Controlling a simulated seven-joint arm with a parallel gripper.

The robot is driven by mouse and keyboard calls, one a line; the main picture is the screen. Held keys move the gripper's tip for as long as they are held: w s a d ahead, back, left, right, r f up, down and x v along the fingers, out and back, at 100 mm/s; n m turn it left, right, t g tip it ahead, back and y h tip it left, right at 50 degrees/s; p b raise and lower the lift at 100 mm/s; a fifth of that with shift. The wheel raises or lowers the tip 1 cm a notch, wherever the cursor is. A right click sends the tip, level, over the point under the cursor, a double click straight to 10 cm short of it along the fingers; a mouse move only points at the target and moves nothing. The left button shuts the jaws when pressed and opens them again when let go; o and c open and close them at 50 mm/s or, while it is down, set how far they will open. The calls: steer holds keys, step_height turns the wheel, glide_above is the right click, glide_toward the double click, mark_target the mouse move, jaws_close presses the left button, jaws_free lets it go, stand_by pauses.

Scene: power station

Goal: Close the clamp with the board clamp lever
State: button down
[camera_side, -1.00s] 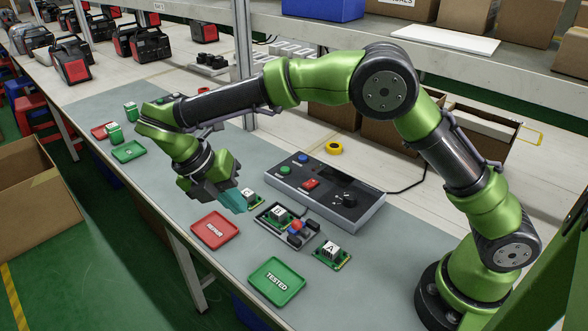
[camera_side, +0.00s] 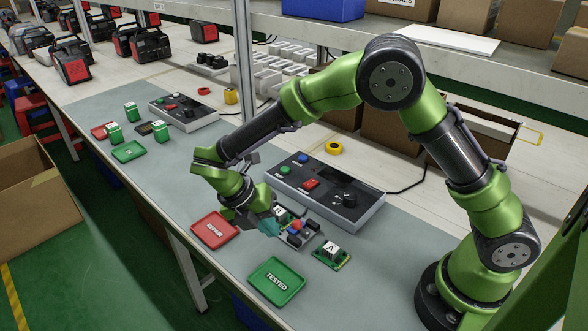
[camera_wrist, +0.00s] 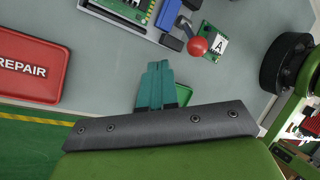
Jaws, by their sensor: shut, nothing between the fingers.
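The clamp fixture (camera_side: 303,238) sits on the grey mat in front of the control box. It holds a green board (camera_side: 283,214), partly hidden by my gripper in the side view; the board's edge also shows in the wrist view (camera_wrist: 118,6). The clamp lever has a red ball knob (camera_side: 296,225), which shows clearly in the wrist view (camera_wrist: 197,46) beside a blue block (camera_wrist: 169,14). My gripper (camera_side: 271,229) has teal fingers, pressed together and empty. They are just left of the fixture, and in the wrist view the fingertips (camera_wrist: 160,66) are apart from the knob.
A loose board marked A (camera_side: 331,252) lies right of the fixture. The red REPAIR tray (camera_side: 214,231) is to the left and the green TESTED tray (camera_side: 276,281) in front. The control box (camera_side: 322,192) stands behind. Bare mat lies between the trays.

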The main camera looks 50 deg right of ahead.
steer(key=shift+s+d+r, duration=0.2)
steer(key=shift+s+d, duration=0.5)
steer(key=shift+d, duration=0.25)
steer(key=shift+d+r+y, duration=0.3)
steer(key=shift+d+y, duration=0.05)
steer(key=shift+y, duration=0.25)
steer(key=shift+d+r+y, duration=0.25)
steer(key=shift+d+y, duration=0.2)
steer(key=shift+y, duration=0.05)
steer(key=shift+d+r+y, duration=0.25)
steer(key=shift+d+y, duration=0.2)
steer(key=shift+y, duration=0.05)
steer(key=shift+d+r, duration=0.2)
steer(key=shift+d, duration=0.55)
steer(key=shift+d+r, duration=0.15)
steer(key=shift+d, duration=0.55)
steer(key=shift+a, duration=0.1)
steer(key=shift+r, duration=0.1)
steer(key=shift+r, duration=0.7)
